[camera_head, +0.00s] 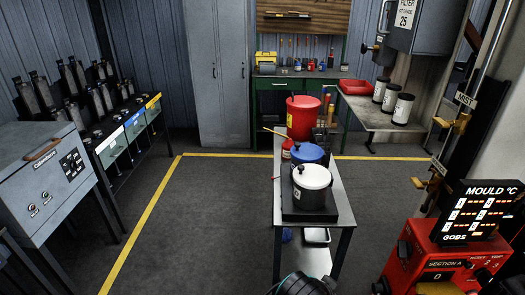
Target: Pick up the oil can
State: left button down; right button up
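I cannot single out the oil can with certainty. A small red can (287,148) stands on the narrow metal cart (344,207), left of the big red bucket; it is small and partly hidden, so I cannot tell what it is. A thin red tip (276,178) pokes out at the cart's left edge beside the white pot, and what it belongs to is hidden. No gripper fingers can be made out. A dark rounded part with a teal band, perhaps mine, shows at the bottom edge.
The cart carries a white lidded pot (312,180), a blue lidded pot (307,154) and a red bucket (303,112). A red control box (425,254) stands at the lower right, a grey cabinet (42,180) at left. Floor left of the cart is clear.

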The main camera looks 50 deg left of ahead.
aim_at(285, 151)
jog(key=i+u, duration=0.1)
jog(key=u, duration=1.35)
jog(key=z, duration=1.95)
jog(key=k+j+u, duration=0.1)
jog(key=u, duration=0.65)
jog(key=l+u, duration=0.1)
jog(key=u, duration=1.1)
jog(key=i+j, duration=0.5)
jog(key=j, duration=0.2)
jog(key=i+j+z, duration=0.4)
jog(key=j, duration=0.25)
jog(key=j+z, duration=0.2)
jog(key=j, duration=0.15)
jog(key=i+j+z, duration=0.2)
jog(key=j, duration=0.2)
jog(key=j+z, duration=0.25)
jog(key=j, duration=0.15)
